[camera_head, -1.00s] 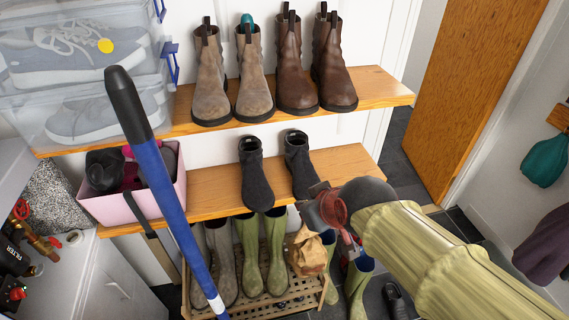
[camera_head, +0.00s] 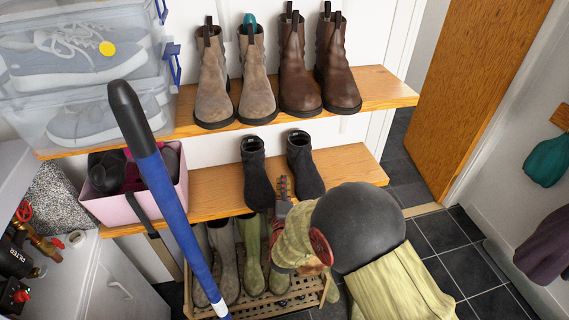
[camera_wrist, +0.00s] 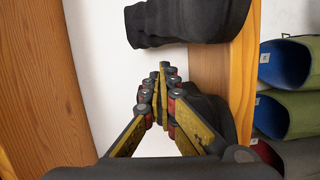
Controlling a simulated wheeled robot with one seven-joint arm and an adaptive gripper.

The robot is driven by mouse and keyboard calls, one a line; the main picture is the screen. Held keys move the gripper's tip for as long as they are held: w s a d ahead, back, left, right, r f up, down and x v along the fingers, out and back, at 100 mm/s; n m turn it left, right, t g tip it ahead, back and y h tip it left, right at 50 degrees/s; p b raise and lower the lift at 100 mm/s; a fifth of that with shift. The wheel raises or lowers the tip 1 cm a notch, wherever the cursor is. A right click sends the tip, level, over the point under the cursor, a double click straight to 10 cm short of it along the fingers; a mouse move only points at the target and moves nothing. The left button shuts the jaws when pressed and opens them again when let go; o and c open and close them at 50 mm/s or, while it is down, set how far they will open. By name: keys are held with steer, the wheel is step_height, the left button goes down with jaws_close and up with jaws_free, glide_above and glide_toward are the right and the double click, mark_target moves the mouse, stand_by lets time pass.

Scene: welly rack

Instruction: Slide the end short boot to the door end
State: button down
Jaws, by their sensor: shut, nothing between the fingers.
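Two black short boots stand upright on the middle wooden shelf (camera_head: 215,190): a left one (camera_head: 257,176) and a right one (camera_head: 304,166) towards the door side. My gripper (camera_head: 283,183) is shut and empty, with its fingertips in the gap between the boots, at the front. In the wrist view the closed fingers (camera_wrist: 163,72) point towards the white wall. The right boot (camera_wrist: 185,22) is at the top, apart from the fingertips in that picture. The left boot (camera_wrist: 212,112) is partly hidden behind the fingers. I cannot tell whether either boot is touched.
The shelf's right end (camera_head: 370,172) is bare. Brown boots (camera_head: 318,70) stand on the shelf above. A pink box (camera_head: 135,205) and a blue pole (camera_head: 165,185) are at the left. Wellies (camera_head: 250,255) stand on a low rack below. An orange door (camera_head: 480,90) is at the right.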

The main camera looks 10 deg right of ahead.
mark_target(305, 166)
steer(key=shift+s+d+f, duration=0.1)
steer(key=shift+f, duration=0.1)
steer(key=shift+d, duration=0.1)
steer(key=b+x, duration=0.2)
steer(key=x, duration=0.7)
steer(key=shift+r+b, duration=0.1)
steer(key=shift+b, duration=0.3)
steer(key=shift+w+d+r, duration=0.1)
steer(key=shift+w+d, duration=0.05)
steer(key=shift+w, duration=0.2)
